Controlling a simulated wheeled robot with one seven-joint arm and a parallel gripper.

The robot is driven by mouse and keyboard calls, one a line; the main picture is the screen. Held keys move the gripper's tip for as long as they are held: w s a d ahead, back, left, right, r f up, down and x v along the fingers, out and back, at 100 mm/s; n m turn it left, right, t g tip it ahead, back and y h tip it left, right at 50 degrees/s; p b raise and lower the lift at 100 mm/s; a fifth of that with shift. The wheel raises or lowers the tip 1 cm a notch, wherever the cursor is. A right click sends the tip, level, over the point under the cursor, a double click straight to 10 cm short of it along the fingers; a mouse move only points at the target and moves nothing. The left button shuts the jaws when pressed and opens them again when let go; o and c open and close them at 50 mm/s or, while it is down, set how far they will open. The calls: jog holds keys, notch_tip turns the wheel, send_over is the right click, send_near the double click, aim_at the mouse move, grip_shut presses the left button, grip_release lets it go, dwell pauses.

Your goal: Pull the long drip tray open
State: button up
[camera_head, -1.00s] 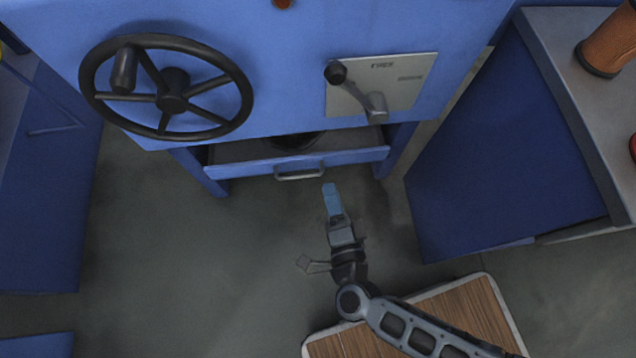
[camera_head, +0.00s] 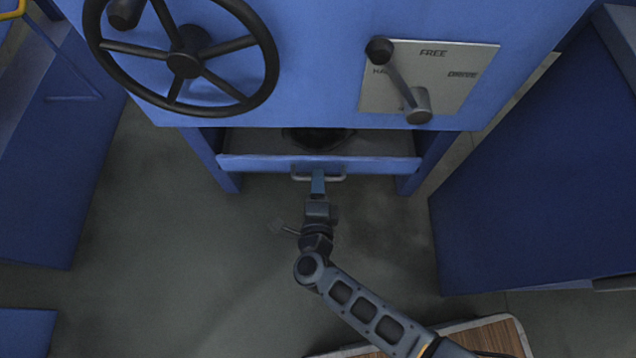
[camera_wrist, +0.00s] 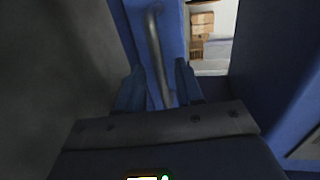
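The long drip tray (camera_head: 250,163) is a blue-fronted drawer low under the blue machine, with a metal bar handle (camera_head: 333,178) at the middle of its front. My gripper (camera_head: 318,180) is at the handle in the head view, covering part of it. In the wrist view, the two blue fingers of my gripper (camera_wrist: 160,90) stand apart, with the handle bar (camera_wrist: 156,55) running between them. A gap shows on the right side of the bar, so the fingers do not look closed on it. The tray front (camera_wrist: 133,20) shows behind the bar.
A black handwheel (camera_head: 183,62) and a lever plate (camera_head: 470,80) sit on the machine above the tray. Blue cabinets stand left (camera_head: 50,170) and right (camera_head: 530,180). The grey floor (camera_head: 200,260) before the tray is clear.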

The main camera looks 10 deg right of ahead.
jog(key=shift+w, duration=0.2)
jog(key=shift+c, duration=0.2)
grip_shut()
dwell(0.4)
